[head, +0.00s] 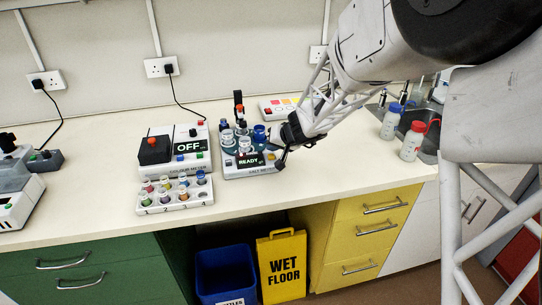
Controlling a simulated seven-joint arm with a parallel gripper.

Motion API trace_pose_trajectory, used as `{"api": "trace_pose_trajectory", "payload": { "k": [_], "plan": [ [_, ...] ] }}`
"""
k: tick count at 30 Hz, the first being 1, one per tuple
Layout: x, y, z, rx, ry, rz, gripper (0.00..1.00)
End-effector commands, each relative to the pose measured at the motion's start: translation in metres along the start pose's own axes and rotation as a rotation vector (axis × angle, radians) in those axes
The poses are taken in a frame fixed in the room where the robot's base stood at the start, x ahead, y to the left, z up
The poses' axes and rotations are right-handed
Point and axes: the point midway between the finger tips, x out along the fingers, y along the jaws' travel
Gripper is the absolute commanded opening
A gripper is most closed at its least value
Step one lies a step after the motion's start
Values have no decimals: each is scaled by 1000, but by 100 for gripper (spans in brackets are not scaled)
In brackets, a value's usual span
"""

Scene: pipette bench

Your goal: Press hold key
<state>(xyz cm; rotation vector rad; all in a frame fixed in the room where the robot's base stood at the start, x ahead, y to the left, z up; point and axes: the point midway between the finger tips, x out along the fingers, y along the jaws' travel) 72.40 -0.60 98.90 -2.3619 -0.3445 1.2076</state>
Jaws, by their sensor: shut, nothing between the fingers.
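My gripper (281,161) is shut and empty, its fingers pointing down at the right edge of the meter reading READY (235,171). That meter has a dark READY display (249,160) and carries vials and a probe on its top. A small red spot (271,157) shows beside the display, close to my fingertips. I cannot tell whether my fingers touch the meter. No key reading "hold" is legible; my fingers may hide part of the key area.
The colour meter (200,168), reading OFF, stands to the left, with coloured keys. A white rack (176,205) of vials stands in front of it. A white panel with coloured pads (284,103) lies behind. Bottles (412,141) stand near the sink at right.

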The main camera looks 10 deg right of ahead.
Motion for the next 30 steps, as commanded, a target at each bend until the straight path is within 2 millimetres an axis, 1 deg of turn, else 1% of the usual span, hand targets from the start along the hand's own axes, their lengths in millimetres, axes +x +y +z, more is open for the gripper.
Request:
{"api": "trace_pose_trajectory", "payload": {
  "k": [14,30],
  "plan": [
    [0,0,0,0,0,0,0],
    [6,4,4,0,0,0,0]
  ]
}}
